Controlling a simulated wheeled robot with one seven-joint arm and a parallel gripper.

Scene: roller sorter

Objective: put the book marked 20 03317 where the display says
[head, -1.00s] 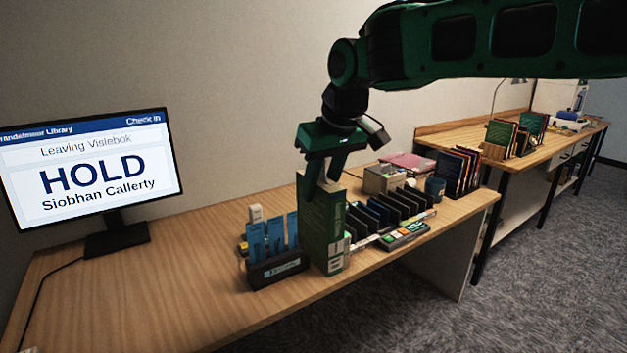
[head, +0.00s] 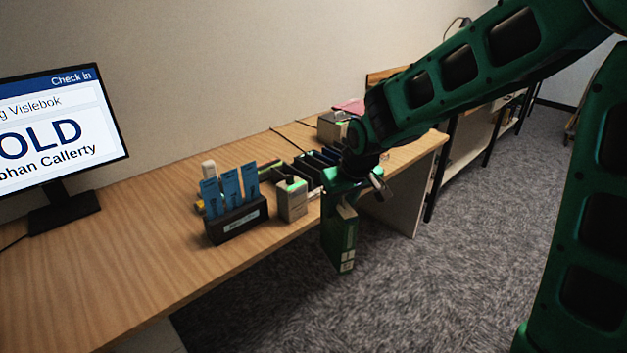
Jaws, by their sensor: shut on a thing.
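A green book (head: 341,240) hangs upright from my gripper (head: 347,200), which is shut on its upper end. The book is out past the desk's front edge, over the carpet. A pale label shows low on its spine, too small to read. The display (head: 60,130) at the left is partly cut off by the picture edge. The readable part shows "Check in", "g Vislebok", "OLD" and "phan Callerty".
A dark holder with blue slips (head: 235,218) stands near the desk's front edge, with a small pale box (head: 292,199) beside it. Dark upright dividers (head: 312,168) are behind, partly hidden by my arm.

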